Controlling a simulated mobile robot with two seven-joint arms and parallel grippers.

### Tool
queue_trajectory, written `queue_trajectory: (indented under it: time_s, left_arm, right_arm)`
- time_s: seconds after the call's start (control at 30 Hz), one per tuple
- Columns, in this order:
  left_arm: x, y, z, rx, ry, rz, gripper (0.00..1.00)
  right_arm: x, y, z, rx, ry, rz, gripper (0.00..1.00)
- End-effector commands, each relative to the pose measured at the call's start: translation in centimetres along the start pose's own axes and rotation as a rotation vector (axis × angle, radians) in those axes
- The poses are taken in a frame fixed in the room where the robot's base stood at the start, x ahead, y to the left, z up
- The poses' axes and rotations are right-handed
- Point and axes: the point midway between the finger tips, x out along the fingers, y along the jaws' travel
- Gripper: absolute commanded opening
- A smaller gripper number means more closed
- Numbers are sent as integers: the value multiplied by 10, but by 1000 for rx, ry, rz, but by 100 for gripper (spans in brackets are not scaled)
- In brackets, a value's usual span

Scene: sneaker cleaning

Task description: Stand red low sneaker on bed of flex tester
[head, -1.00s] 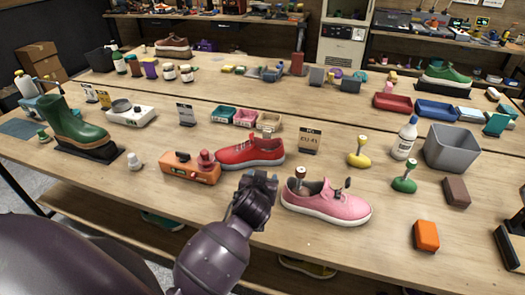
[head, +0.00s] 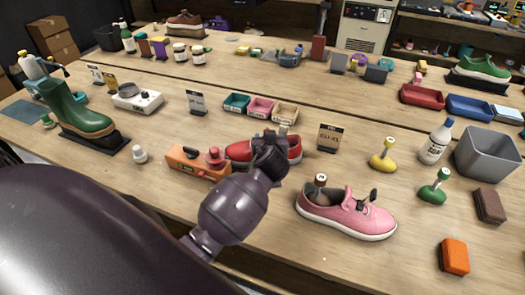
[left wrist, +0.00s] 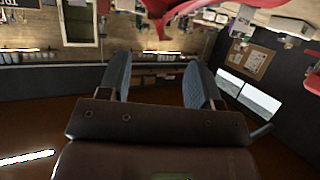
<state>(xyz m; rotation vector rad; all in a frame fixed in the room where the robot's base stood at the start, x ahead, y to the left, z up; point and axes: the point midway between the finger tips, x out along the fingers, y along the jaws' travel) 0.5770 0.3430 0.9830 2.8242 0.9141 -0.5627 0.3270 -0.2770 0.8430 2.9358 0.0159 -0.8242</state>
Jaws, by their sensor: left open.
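The red low sneaker (head: 293,148) is at the middle of the near table, partly hidden behind my left gripper (head: 272,145). Its left end shows beside an orange device with a red knob (head: 190,165), which seems to be the flex tester. I cannot tell whether the sneaker touches it. In the left wrist view my left gripper (left wrist: 160,68) is open, its two blue-grey pads apart with nothing seen between them. A red shape, probably the sneaker, shows beyond the fingers at the top edge. My right gripper is not in view.
A pink sneaker (head: 346,212) stands close on the right. Small trays (head: 260,107) and a dark sign (head: 328,137) are behind. A green boot (head: 82,115) stands at left, and a grey bin (head: 488,150) at right. The table front left of the pink sneaker is clear.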

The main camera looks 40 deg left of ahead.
Motion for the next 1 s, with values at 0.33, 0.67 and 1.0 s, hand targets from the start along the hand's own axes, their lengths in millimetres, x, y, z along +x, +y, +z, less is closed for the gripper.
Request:
queue_trajectory:
  time_s: [0.33,0.67,1.0]
  left_arm:
    - [25,-4,-1,3,1,-2,58]
    - [60,-7,1,2,0,-1,58]
    - [63,-6,1,-1,0,0,55]
  right_arm:
    - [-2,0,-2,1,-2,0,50]
    - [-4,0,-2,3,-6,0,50]
    - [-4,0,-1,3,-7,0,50]
